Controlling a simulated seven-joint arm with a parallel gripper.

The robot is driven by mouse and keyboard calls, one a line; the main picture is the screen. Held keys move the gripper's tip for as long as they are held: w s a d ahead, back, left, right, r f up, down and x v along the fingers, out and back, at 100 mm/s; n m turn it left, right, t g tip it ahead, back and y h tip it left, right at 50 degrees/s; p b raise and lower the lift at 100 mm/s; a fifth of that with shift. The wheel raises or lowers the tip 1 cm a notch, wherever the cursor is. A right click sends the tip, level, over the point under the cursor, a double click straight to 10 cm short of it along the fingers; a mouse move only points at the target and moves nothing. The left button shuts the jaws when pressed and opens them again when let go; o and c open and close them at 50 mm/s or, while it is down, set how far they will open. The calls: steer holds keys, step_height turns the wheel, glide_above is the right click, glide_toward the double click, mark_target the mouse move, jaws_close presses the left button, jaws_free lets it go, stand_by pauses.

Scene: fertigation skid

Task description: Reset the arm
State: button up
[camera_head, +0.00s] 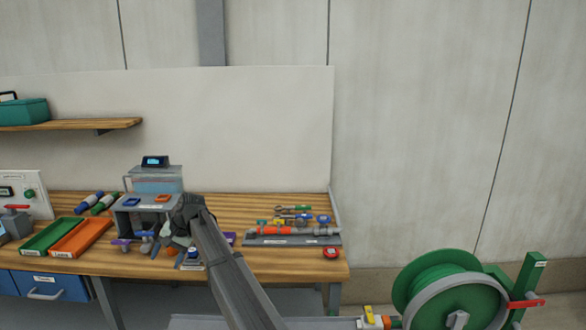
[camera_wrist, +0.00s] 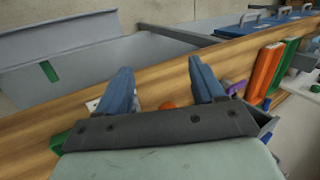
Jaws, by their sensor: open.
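My gripper (camera_wrist: 158,92) shows in the wrist view with its two blue-grey fingers spread apart and nothing between the tips. In the head view my arm reaches from the bottom edge up to the wooden bench (camera_head: 122,265). Its end is over the middle of the bench, in front of the grey stand (camera_head: 125,217). The fingertips are hard to make out there. In the wrist view a small orange thing (camera_wrist: 168,105) lies behind the gripper base, partly hidden. The wooden bench surface (camera_wrist: 150,82) runs beneath the fingers.
Green (camera_head: 48,236) and orange (camera_head: 80,238) trays lie left of the stand. Pipe fittings (camera_head: 300,231) and a red tape-measure-like item (camera_head: 329,252) lie to the right. A green hose reel (camera_head: 440,285) stands beyond the bench's right end. A shelf (camera_head: 75,124) hangs at upper left.

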steer(key=s+a+f+g+y, duration=0.15)
steer(key=s+a+f, duration=0.25)
steer(key=s+f, duration=0.8)
steer(key=s+d+f+g+h, duration=0.15)
steer(key=d+f, duration=0.25)
steer(key=f, duration=0.6)
steer(key=s+d+f, duration=0.3)
steer(key=d+f, duration=0.2)
steer(key=f, duration=0.4)
steer(key=s+d+f, duration=0.3)
steer(key=d+f, duration=0.1)
steer(key=f, duration=0.6)
steer(key=s+d+f+h, duration=0.1)
steer(key=s+d+f, duration=0.25)
steer(key=d, duration=0.55)
steer(key=s+d+f+h, duration=0.1)
steer(key=s+d+f, duration=0.25)
steer(key=d, duration=0.45)
steer(key=s+d+f+h, duration=0.1)
steer(key=s+d+f, duration=0.25)
steer(key=d, duration=0.55)
steer(key=s+d+f+m+g+h, duration=0.1)
steer(key=s+d+g+h, duration=0.1)
steer(key=s+d, duration=1.9)
steer(key=shift+s+d+g+h, duration=0.15)
steer(key=shift+s+g+h, duration=0.25)
steer(key=shift+g, duration=0.1)
